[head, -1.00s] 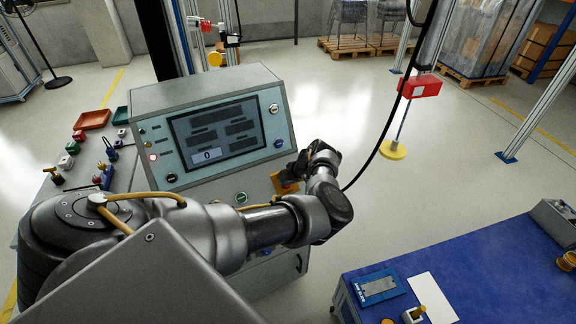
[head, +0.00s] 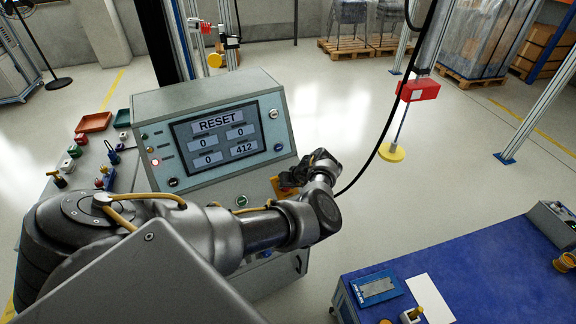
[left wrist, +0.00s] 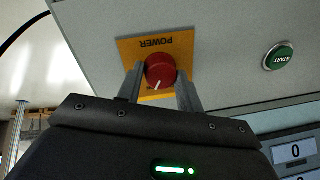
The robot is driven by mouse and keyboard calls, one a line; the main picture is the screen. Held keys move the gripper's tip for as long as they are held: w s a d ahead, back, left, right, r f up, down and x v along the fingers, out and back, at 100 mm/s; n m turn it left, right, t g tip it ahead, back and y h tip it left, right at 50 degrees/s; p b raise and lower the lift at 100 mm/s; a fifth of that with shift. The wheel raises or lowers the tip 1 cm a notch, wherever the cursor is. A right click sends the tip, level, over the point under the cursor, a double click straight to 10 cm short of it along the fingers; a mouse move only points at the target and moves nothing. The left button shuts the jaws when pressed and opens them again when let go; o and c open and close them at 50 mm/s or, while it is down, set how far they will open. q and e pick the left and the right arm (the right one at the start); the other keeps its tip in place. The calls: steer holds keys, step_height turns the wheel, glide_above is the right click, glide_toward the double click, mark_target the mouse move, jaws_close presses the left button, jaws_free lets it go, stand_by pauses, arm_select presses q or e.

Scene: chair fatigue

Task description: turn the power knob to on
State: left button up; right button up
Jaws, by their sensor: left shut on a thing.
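The power knob (left wrist: 160,70) is red and round, with a white mark pointing down and slightly left in the left wrist view. It sits on a yellow plate (left wrist: 185,48) labelled POWER, upside down in that view. The plate (head: 284,190) also shows at the console's lower right in the head view, where the knob is hidden. My left gripper (left wrist: 159,79) has a finger on each side of the knob and is shut on it. In the head view, the console screen (head: 216,135) is lit with RESET and several numbers. My right gripper is not in view.
A green START button (left wrist: 278,57) is beside the plate. More buttons line the console, including a dark one (head: 173,182). A cable (head: 385,135) hangs right of my left wrist. A blue-topped table (head: 470,262) stands at the lower right.

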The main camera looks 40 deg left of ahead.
arm_select(q)
steer(key=o, duration=1)
steer(key=shift+r, duration=0.1)
steer(key=v, duration=0.7)
steer(key=shift+d+b, duration=0.2)
steer(key=shift+b, duration=0.2)
steer(key=shift+r, duration=0.1)
